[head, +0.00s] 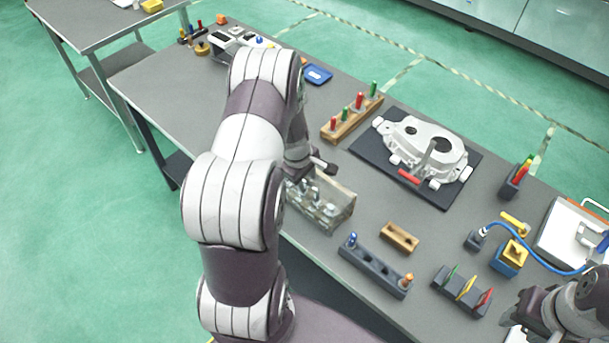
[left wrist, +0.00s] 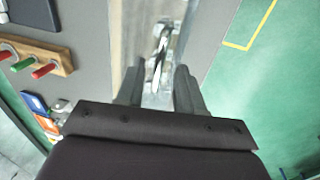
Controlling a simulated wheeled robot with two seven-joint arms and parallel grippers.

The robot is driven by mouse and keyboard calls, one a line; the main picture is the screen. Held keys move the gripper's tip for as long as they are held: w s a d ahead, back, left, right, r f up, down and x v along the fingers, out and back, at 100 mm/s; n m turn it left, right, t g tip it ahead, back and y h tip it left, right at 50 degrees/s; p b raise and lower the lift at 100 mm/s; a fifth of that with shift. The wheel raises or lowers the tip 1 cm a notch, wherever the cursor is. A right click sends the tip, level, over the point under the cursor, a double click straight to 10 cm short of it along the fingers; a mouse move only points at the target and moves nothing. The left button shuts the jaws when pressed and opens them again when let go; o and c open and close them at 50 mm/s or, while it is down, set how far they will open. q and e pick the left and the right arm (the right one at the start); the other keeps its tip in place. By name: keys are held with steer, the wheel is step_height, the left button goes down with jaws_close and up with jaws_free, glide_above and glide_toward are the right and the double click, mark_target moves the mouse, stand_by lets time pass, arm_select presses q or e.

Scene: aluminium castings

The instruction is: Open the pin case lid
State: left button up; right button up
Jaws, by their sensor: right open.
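The pin case (head: 335,214) is a clear box with a tan edge at the table's front edge. Silvery metal pieces show in or through it. In the left wrist view the case (left wrist: 141,30) lies under my left gripper, with a shiny metal piece (left wrist: 160,45) along its middle. I cannot tell how the lid sits. My left gripper (head: 312,168) is at the case's far left side, partly hidden by my arm. Its fingers (left wrist: 158,88) are apart, one on each side of the metal piece, with no clear contact. My right gripper (head: 522,312) is open at the lower right, away from the case.
A wooden rack with red and green pegs (head: 351,119) stands behind the case. A casting (head: 425,150) lies on a dark mat. A dark block (head: 375,268), a small wooden block (head: 399,237) and a card rack (head: 462,292) stand to the right.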

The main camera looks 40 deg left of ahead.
arm_select(q)
steer(key=shift+s, duration=0.1)
steer(key=shift+w+d, duration=0.1)
steer(key=shift+w, duration=0.2)
jaws_close()
stand_by(1.0)
